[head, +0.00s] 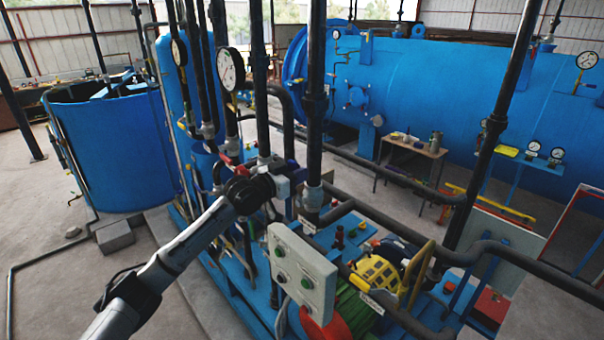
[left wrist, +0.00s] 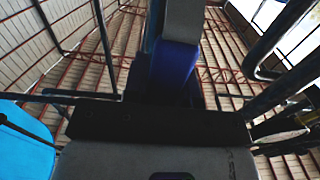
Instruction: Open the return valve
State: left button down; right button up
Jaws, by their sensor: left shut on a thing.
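My left gripper (head: 284,188) is at the pipework in the middle of the head view, beside a thick black upright pipe. It is shut on a blue valve handle (left wrist: 174,68), which shows between its grey fingers in the left wrist view. Only a small blue part of this handle (head: 292,164) shows in the head view; the gripper and pipes hide the rest. I cannot read which valve it belongs to, nor tell its exact turn. My right gripper is not in view.
A grey control box (head: 301,271) with buttons stands just below the gripper. Black upright pipes (head: 315,100) and a pressure gauge (head: 230,69) crowd the space around it. A yellow-guarded pump (head: 375,276) is at the lower right. A blue tank (head: 112,150) stands left; a large blue autoclave (head: 450,85) lies behind.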

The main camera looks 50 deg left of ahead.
pick_arm(q)
jog(key=shift+a+f+n, duration=0.15)
jog(key=shift+a+n, duration=0.15)
dwell(0.4)
jog(key=c, duration=0.9)
grip_release()
jog(key=shift+s, duration=0.1)
jog(key=shift+s+b, duration=2.9)
jog(key=shift+s, duration=3.9)
